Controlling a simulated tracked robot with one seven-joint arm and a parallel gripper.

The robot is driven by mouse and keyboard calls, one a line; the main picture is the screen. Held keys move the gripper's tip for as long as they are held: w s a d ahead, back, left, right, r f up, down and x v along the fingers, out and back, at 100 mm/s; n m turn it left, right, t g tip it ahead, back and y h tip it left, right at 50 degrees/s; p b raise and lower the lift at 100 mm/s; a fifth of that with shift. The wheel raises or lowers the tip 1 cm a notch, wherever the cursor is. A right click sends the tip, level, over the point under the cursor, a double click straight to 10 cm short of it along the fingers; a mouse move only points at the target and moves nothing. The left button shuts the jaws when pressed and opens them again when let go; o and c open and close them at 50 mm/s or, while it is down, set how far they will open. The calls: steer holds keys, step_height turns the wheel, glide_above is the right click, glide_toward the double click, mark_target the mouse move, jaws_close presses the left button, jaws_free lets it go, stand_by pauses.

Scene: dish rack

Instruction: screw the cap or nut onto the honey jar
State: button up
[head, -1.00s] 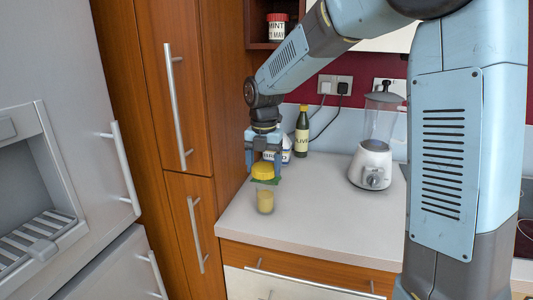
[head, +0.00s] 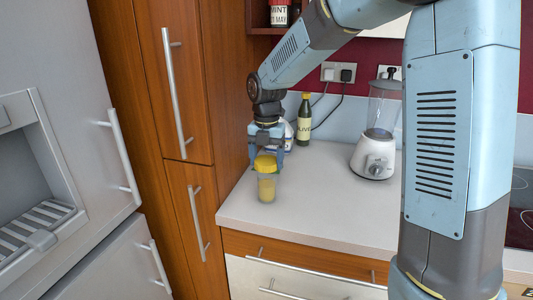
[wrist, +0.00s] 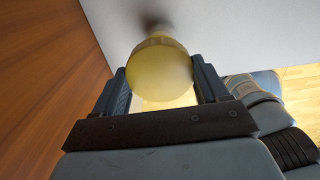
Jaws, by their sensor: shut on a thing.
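The honey jar (head: 266,188) is a small clear jar with yellow contents, upright near the left end of the worktop. The yellow cap (head: 265,162) is directly over the jar's mouth and looks level. It appears to meet the rim, but I cannot tell whether the threads are engaged. My gripper (head: 266,166) points down from above, with its fingers on both sides of the cap. In the wrist view my gripper (wrist: 161,80) is shut on the cap (wrist: 160,75), whose round top hides most of the jar.
An olive oil bottle (head: 303,120) stands behind, and a blender (head: 374,140) is to the right. A white and blue container (head: 288,136) is partly hidden behind my gripper. Tall wooden cupboards (head: 170,80) rise close on the left. The worktop (head: 315,190) right of the jar is clear.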

steer(key=shift+f, duration=1.1)
steer(key=shift+f, duration=1.1)
stand_by(0.7)
steer(key=shift+m, duration=2.3)
steer(key=shift+m, duration=0.3)
steer(key=shift+m, duration=2)
